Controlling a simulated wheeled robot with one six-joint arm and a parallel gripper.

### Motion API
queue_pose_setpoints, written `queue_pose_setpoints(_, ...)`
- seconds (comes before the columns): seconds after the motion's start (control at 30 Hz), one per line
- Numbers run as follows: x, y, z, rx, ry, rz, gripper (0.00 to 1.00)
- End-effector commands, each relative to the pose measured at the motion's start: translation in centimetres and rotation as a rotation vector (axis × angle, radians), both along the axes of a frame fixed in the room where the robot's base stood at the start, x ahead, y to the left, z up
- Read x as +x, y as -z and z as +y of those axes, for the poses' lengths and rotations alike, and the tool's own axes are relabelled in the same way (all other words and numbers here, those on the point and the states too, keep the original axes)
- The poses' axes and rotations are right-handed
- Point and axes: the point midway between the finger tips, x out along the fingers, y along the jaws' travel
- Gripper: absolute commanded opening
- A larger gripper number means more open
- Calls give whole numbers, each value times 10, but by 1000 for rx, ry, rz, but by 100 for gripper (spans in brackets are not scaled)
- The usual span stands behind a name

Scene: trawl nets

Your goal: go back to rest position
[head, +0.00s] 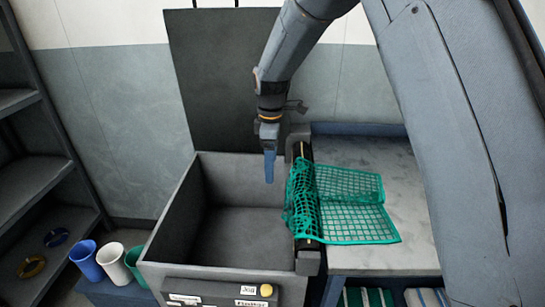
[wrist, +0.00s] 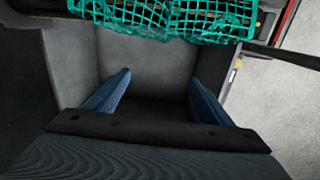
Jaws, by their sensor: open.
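My gripper (head: 269,165) hangs pointing down over the grey open bin (head: 170,222), near its right back part. In the wrist view my gripper (wrist: 157,95) shows two blue fingers wide apart with nothing between them. A green net (head: 350,203) lies draped over a dark roller at the bin's right edge and spreads onto the grey tabletop. The net also shows along the top of the wrist view (wrist: 165,15), beyond the fingertips and apart from them.
The grey tabletop (head: 400,260) is right of the bin. Blue, white and green cups (head: 112,260) stand at the bin's left. A dark shelf (head: 35,190) with blue and yellow rings is at far left. A dark panel (head: 220,80) stands behind the bin. A yellow button (head: 266,290) is on its front.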

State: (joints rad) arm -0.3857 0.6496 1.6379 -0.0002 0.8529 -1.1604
Motion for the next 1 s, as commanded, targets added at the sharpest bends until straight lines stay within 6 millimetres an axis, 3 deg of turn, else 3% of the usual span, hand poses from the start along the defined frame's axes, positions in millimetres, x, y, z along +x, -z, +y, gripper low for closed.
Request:
queue_pose_setpoints(0.17,-27,-15,-55,8,258,-16,75)
queue_pose_setpoints(0.3,-76,-25,-120,23,610,-37,75)
queue_pose_setpoints(0.5,-162,-28,-193,50,1105,-63,75)
queue_pose_setpoints(0.6,-200,-26,-215,65,1302,-74,75)
queue_pose_setpoints(0.73,-235,-21,-231,77,1469,-80,75)
queue_pose_setpoints(0.83,-247,-20,-236,82,1530,-82,75)
queue_pose_setpoints(1.0,-250,-19,-237,82,1548,-82,75)
